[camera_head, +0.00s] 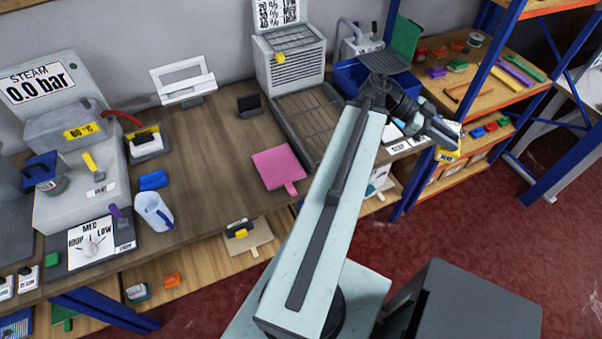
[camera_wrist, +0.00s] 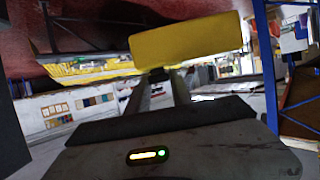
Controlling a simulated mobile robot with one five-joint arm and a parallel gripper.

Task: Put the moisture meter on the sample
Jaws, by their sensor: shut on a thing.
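My gripper (camera_head: 446,137) is at the far end of my arm, to the right of the workbench's right part. It is shut on a yellow block, which I take to be the moisture meter (camera_head: 448,155). In the wrist view the yellow meter (camera_wrist: 190,40) is held across the fingertips of my gripper (camera_wrist: 160,78), tilted slightly. A pink square with a small tab (camera_head: 278,167), possibly the sample, lies flat on the bench, well left of my gripper. No label for the sample is readable, so I cannot tell for sure.
The wooden bench (camera_head: 215,165) has free room left of the pink square. A ridged grey tray (camera_head: 310,125) lies beside it, with a vented box (camera_head: 290,68) behind. A blue-framed shelf (camera_head: 482,75) with small coloured items stands right. A blue bin (camera_head: 350,75) sits behind my arm.

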